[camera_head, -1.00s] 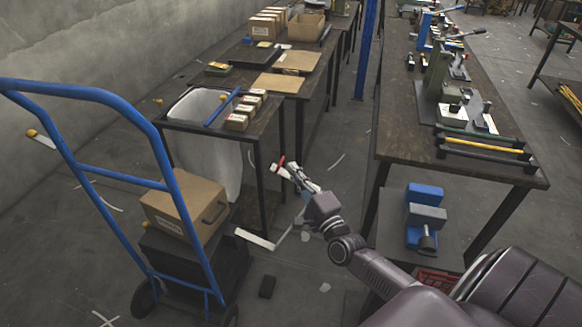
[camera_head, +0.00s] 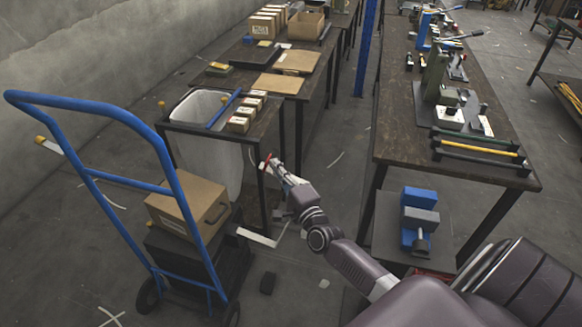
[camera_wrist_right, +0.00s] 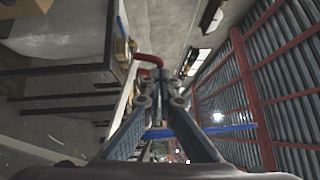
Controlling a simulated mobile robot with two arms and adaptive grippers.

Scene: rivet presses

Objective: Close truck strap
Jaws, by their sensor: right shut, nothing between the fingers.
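The blue hand truck (camera_head: 112,182) stands at the left with a cardboard box (camera_head: 178,205) on its black base. A white strap (camera_head: 258,238) runs from the truck's right side and bends up below my right gripper. My right gripper (camera_head: 274,170) is shut, to the right of the truck and near a table leg. A red hooked piece (camera_head: 267,160) is at its fingertips. In the right wrist view, this red piece (camera_wrist_right: 150,60) and a white band (camera_wrist_right: 127,92) lie just beyond and left of the fingers (camera_wrist_right: 158,80). I cannot tell how they meet the fingers. My left gripper is out of view.
A dark table (camera_head: 262,128) with small boxes and a white bag stands behind my right gripper. A long workbench (camera_head: 400,130) with presses is at the right. A blue and grey tool (camera_head: 420,218) sits on a low shelf. Free floor lies between the tables.

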